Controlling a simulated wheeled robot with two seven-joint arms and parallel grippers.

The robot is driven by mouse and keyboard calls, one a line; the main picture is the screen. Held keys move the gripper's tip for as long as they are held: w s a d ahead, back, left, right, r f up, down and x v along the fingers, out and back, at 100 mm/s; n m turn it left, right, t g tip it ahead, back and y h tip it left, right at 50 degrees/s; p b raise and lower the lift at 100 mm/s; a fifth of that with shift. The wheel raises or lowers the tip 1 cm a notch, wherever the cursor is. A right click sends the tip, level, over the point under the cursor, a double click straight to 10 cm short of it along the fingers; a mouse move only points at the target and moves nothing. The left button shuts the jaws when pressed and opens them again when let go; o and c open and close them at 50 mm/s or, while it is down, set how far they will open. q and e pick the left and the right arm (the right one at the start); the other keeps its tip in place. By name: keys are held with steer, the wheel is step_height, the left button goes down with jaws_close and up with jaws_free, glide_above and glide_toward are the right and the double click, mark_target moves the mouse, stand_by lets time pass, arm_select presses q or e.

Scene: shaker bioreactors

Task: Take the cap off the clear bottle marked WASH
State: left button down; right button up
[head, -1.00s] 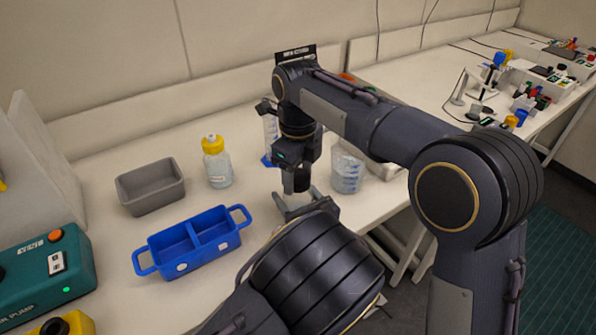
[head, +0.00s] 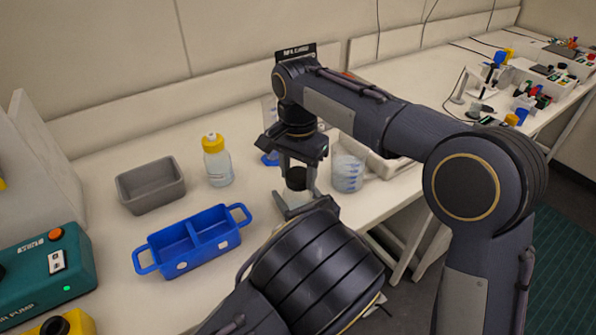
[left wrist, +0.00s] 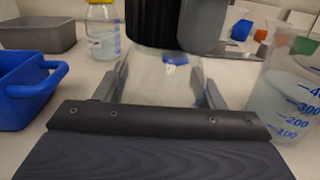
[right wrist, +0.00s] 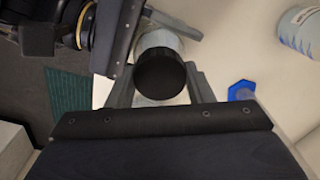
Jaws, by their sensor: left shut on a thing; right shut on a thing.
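A clear bottle (left wrist: 160,78) with a black cap (right wrist: 160,74) stands upright in front of me; its marking cannot be read. My left gripper (left wrist: 160,88) is shut around the bottle's clear body, one finger on each side. My right gripper (head: 298,176) comes down from above and is shut on the black cap, with its fingers on either side of it. In the left wrist view the black cap (left wrist: 152,22) sits at the top of the bottle, beside a grey finger of my right gripper. Whether the cap is apart from the neck cannot be told. My left arm hides the bottle's lower part in the head view.
A yellow-capped bottle (head: 217,165), a grey bin (head: 150,195) and a blue two-part carrier (head: 195,261) stand to the left. A graduated beaker (head: 347,172) is close on the right. A blue hexagonal base (right wrist: 241,90) lies behind. A green pump (head: 45,285) is at far left.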

steer(key=n, duration=0.5)
steer(key=shift+n, duration=0.3)
steer(key=n, duration=0.2)
steer(key=shift+n, duration=0.4)
steer(key=n, duration=0.7)
steer(key=shift+n, duration=0.4)
steer(key=n, duration=1)
steer(key=shift+r, duration=0.1)
steer(key=n, duration=0.5)
steer(key=shift+n, duration=1.6)
steer(key=n, duration=0.2)
steer(key=shift+n, duration=0.3)
steer(key=n, duration=1.4)
